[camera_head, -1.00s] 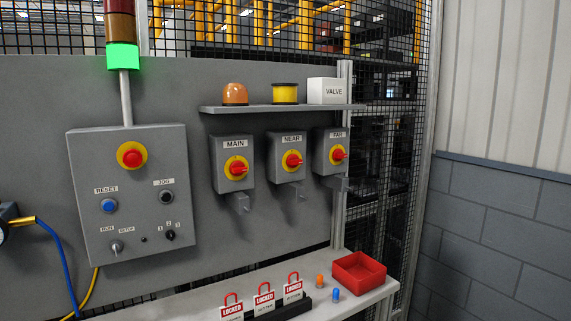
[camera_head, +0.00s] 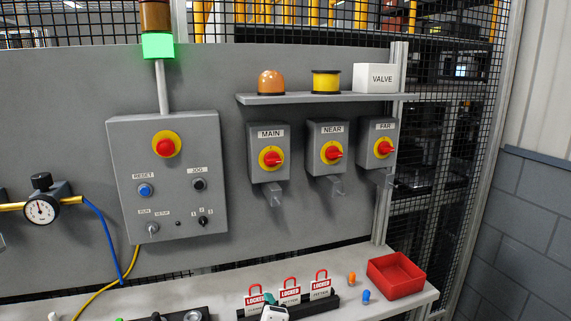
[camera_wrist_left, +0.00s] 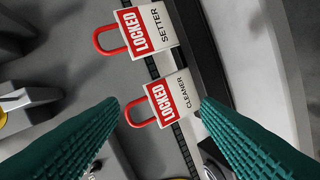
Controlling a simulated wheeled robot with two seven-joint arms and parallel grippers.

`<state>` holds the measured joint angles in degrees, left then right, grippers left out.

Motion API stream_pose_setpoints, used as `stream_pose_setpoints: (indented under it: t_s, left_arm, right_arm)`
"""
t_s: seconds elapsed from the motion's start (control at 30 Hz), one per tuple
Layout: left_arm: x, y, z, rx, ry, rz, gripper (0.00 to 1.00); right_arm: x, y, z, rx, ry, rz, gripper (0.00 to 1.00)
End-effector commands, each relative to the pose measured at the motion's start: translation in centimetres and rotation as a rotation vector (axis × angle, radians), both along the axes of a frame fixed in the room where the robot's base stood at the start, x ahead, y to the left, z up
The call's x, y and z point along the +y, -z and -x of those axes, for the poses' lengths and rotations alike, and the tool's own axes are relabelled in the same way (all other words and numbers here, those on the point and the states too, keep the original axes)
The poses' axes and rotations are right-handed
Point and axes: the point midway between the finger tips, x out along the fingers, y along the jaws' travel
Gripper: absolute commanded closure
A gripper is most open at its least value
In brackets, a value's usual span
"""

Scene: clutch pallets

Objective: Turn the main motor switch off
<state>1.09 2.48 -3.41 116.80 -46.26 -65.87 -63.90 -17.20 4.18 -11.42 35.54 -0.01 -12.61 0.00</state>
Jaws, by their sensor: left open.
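The main switch (camera_head: 271,157) is a red knob on a yellow disc, on a grey box labelled MAIN on the panel. Its knob handle appears to point sideways to the right. A clear hasp-like piece hangs below the box. My left gripper (camera_head: 270,300) shows only in part at the bottom edge of the head view, well below the switch and in front of the padlocks. In the left wrist view its two teal fingers (camera_wrist_left: 160,103) are spread apart with the CLEANER padlock (camera_wrist_left: 167,98) in sight between their tips, not visibly gripped. My right gripper is out of view.
NEAR (camera_head: 332,152) and FAR (camera_head: 383,148) switches sit right of MAIN. A shelf (camera_head: 300,98) juts out above them. A control box (camera_head: 170,180) stands left. Padlocks (camera_head: 290,294) and a red tray (camera_head: 395,275) are on the bench below. The panel front is clear.

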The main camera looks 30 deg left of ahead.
Motion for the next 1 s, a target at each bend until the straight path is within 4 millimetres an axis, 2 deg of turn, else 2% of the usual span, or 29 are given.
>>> stream_pose_setpoints:
  t_s: [0.03, 0.17, 0.3, 0.4, 0.5, 0.6, 0.73, 1.0]
  left_arm:
    - [0.4, -1.6, -1.3, 0.006, 0.009, -0.09, 0.42]
    - [1.5, -6.4, -4.5, 0.061, 0.024, -0.383, 0.42]
    - [2.1, -13.4, -8.2, 0.176, -0.005, -0.774, 0.42]
    - [1.9, -18.6, -10.3, 0.294, -0.053, -1.048, 0.42]
    - [1.5, -21.9, -11.5, 0.394, -0.099, -1.23, 0.42]
    - [1.4, -23.6, -12.1, 0.449, -0.126, -1.319, 0.42]
    - [1.9, -24.5, -12.7, 0.466, -0.133, -1.344, 0.42]
    - [5.5, -26.6, -15.7, 0.464, -0.133, -1.341, 0.42]
  right_arm:
    - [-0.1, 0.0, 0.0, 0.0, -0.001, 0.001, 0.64]
    - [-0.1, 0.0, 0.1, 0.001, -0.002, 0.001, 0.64]
    - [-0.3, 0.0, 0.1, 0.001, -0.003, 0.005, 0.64]
    - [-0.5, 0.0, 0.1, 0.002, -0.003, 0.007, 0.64]
    - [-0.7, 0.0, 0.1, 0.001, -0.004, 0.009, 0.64]
    - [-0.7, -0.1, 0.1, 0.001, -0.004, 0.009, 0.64]
    - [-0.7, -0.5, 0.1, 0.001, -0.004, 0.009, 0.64]
    - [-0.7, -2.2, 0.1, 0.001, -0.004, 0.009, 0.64]
